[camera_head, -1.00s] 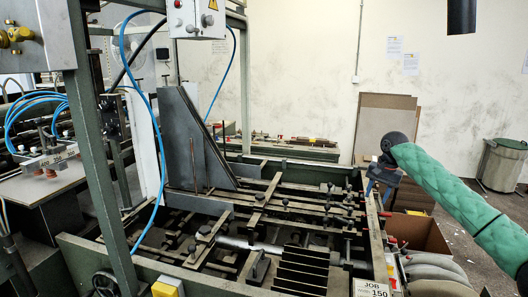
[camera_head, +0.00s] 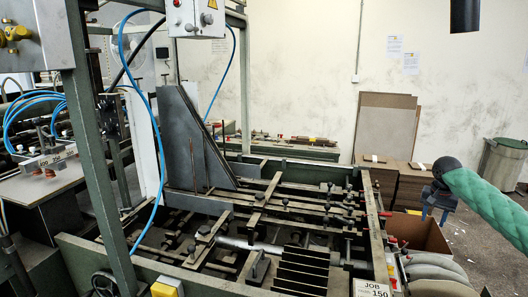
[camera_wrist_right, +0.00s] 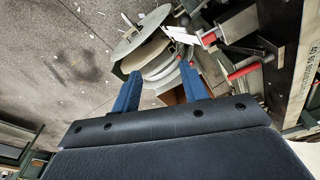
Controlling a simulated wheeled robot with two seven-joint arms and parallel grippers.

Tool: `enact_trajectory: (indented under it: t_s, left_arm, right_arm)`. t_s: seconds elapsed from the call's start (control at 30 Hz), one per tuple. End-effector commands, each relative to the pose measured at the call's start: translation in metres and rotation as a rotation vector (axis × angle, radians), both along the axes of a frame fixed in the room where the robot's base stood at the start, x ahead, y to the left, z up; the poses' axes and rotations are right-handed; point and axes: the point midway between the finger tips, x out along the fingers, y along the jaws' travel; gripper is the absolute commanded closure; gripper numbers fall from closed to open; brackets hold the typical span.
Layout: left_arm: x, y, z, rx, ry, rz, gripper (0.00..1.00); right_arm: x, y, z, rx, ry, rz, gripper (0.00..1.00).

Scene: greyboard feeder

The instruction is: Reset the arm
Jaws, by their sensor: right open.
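My right arm, in a green quilted sleeve, comes in from the right edge of the head view. Its right gripper (camera_head: 436,207) hangs near the right end of the feeder machine (camera_head: 290,205), in front of the stacked boards. In the right wrist view the right gripper (camera_wrist_right: 160,78) shows two blue fingers spread apart with nothing between them. Beyond the fingertips lie rounded grey discs (camera_wrist_right: 150,55) and red-handled levers. My left gripper is not in view.
A cardboard box (camera_head: 420,236) and a row of grey rounded pieces (camera_head: 432,270) stand at the machine's right side. Brown board stacks (camera_head: 378,180) lean and lie by the wall. A grey bin (camera_head: 502,165) stands at the far right.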

Motion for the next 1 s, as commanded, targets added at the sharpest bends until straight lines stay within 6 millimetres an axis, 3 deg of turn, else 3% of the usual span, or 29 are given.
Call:
enact_trajectory:
  t_s: [0.2, 0.5, 1.0]
  left_arm:
    - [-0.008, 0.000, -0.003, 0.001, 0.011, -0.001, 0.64]
    - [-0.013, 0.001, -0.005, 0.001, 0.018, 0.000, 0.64]
    - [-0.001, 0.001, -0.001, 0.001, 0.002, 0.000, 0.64]
  right_arm:
    - [-0.025, -0.005, -0.076, -0.065, 0.020, 0.087, 0.56]
    - [-0.070, -0.015, -0.171, -0.163, 0.045, 0.226, 0.56]
    - [-0.171, -0.034, -0.302, -0.325, 0.106, 0.485, 0.56]
